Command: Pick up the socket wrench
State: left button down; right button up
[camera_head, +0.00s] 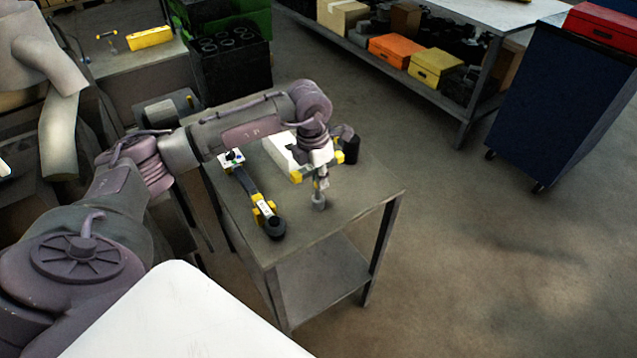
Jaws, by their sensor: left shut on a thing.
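The fingers hide much of the handle. I cannot tell whether the socket end touches the tabletop. My right gripper is not in view.
On the grey table (365,193) lie a dark rod-shaped part with yellow pieces (250,188), left of the wrench, and a white item (278,153) behind it. A blue cabinet (560,105) and a loaded shelf bench stand at the back right. Floor to the right is clear.

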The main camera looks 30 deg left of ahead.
pick_arm(q)
jog(key=shift+r, duration=0.1)
notch_tip(320, 180, up, 4)
jog(key=shift+w+b, duration=0.1)
jog(key=shift+b, duration=0.85)
jog(key=s+d+r+b, duration=0.1)
jog(key=s+d+r, duration=0.1)
jog(key=d, duration=0.3)
jog(key=s+d+r+b, duration=0.1)
jog(key=s+d+r, duration=0.1)
jog(key=d+r, duration=0.3)
jog(key=shift+s+d, duration=0.4)
jog(key=c, duration=1.7)
grip_release()
grip_shut()
jog(key=shift+f, duration=0.1)
